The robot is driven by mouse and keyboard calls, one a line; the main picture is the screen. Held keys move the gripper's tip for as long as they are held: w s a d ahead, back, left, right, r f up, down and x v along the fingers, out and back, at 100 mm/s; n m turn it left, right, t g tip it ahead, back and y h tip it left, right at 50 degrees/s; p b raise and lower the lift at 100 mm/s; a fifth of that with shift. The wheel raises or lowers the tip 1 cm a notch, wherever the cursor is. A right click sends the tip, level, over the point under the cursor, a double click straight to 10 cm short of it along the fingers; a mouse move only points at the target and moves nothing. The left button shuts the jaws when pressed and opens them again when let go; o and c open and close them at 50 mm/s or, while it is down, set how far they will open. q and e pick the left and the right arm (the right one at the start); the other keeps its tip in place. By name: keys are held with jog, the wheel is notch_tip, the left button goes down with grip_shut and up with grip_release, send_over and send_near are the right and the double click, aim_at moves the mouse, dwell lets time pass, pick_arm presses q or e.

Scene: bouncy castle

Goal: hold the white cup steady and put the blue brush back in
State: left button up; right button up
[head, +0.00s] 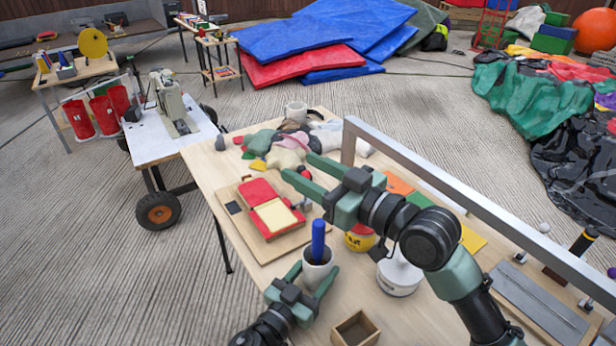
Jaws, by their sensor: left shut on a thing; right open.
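The white cup (317,277) stands near the left edge of the wooden table. My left gripper (312,276) is shut on it, with one finger on each side. The blue brush (318,236) stands about upright with its lower end inside the cup's dark mouth; how deep it reaches is hidden. My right gripper (300,172) is open and empty, up and slightly left of the brush and apart from it, above the table.
A red case (259,191) lies open on a board (285,238) behind the cup. A yellow-and-red tin (360,238) and a white round container (398,278) stand to the right. A small wooden box (355,330) is in front. A metal rail (440,178) crosses the table's right side.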

pick_arm(q)
jog(key=o, duration=1.6)
